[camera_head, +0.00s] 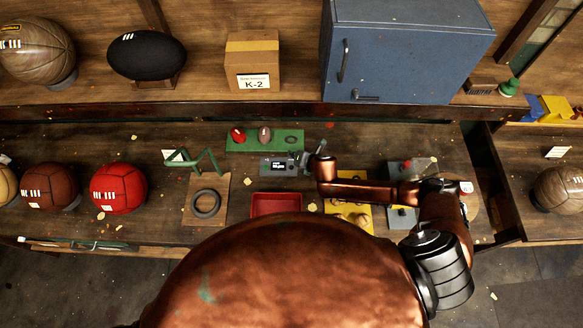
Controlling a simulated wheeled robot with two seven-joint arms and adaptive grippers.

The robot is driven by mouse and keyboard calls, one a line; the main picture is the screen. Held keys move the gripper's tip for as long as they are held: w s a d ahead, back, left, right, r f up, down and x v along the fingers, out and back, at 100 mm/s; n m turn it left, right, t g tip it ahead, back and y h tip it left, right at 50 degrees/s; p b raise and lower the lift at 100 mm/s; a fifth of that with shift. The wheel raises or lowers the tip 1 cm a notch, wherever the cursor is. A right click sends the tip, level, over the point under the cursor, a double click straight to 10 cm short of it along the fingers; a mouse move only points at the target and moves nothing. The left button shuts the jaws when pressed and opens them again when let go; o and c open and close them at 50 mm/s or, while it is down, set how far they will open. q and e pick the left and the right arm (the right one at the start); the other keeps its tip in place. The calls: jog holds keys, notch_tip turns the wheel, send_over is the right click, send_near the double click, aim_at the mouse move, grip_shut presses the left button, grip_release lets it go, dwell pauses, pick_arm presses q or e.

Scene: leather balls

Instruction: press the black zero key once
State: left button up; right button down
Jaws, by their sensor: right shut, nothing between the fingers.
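A small grey device with a dark display (278,167) stands on the bench in front of the green board. A black zero key cannot be made out at this size. My right gripper (310,152) is shut and empty, just right of the device at its right end. I cannot tell whether it touches it. My copper right arm reaches in from the right and bends there. My left gripper is not in view.
A green board (238,139) with small samples lies behind the device. A red tray (276,204) is in front, a green stand (195,160) to the left, and a yellow block (350,215) under my arm. A red ball (118,187) sits further left. A blue cabinet (405,55) stands behind.

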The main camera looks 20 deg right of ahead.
notch_tip(320, 180, down, 2)
jog(key=shift+f+b, duration=0.25)
jog(key=shift+b, duration=0.7)
jog(key=b, duration=0.4)
send_over(293, 168)
notch_tip(293, 168, down, 4)
jog(key=shift+a+f, duration=0.1)
jog(key=shift+f, duration=0.05)
jog(key=shift+f+b, duration=0.3)
jog(key=shift+f, duration=0.25)
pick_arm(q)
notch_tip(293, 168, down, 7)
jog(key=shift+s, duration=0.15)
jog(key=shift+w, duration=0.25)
pick_arm(e)
jog(key=shift+f, duration=0.15)
jog(key=shift+f, duration=0.3)
